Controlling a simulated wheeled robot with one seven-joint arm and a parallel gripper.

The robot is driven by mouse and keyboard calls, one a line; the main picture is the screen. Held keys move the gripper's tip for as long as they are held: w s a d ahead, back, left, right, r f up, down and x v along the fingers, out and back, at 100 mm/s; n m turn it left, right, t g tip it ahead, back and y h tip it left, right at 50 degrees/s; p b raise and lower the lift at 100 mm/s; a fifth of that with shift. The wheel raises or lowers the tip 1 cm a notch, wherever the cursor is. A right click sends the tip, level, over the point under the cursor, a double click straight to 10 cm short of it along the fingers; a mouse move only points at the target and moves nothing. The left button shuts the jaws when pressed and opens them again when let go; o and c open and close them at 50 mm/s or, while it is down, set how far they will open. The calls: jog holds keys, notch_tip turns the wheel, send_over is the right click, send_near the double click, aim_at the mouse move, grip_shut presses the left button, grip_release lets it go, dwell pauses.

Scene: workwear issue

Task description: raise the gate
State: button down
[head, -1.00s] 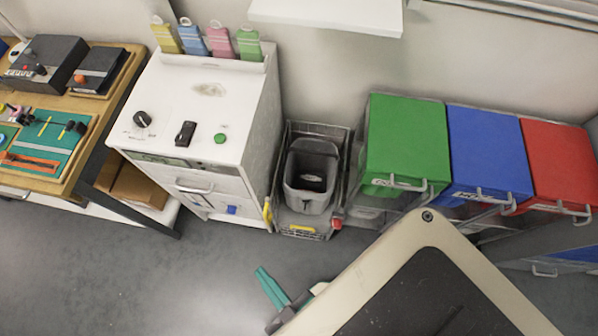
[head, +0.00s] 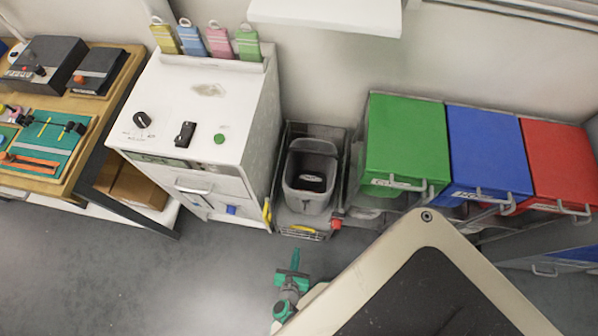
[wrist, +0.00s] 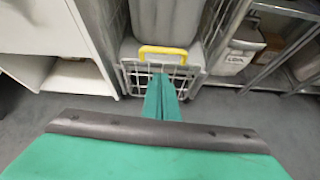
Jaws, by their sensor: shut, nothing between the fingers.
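The gate looks to be the low wire-mesh panel (head: 303,234) across the front of the bay with the grey bin. My gripper (head: 295,256) is green, shut and empty, in front of the gate. In the wrist view its closed fingertips (wrist: 162,80) overlap the mesh just below the handle; I cannot tell whether they touch. The fingers hide part of the mesh.
A grey bin (head: 310,170) stands behind the gate. A white cabinet (head: 205,110) is on its left, with a yellow piece (head: 267,213) near its edge. A red piece (head: 336,223) is at the gate's right. Green (head: 407,145), blue and red bins stand farther right. The floor in front is clear.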

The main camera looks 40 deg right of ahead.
jog(key=x, duration=1)
jog(key=shift+w+d+n, duration=0.2)
jog(key=shift+w+n, duration=0.1)
jog(key=shift+w, duration=0.05)
jog(key=shift+r, duration=0.1)
jog(key=shift+r, duration=0.1)
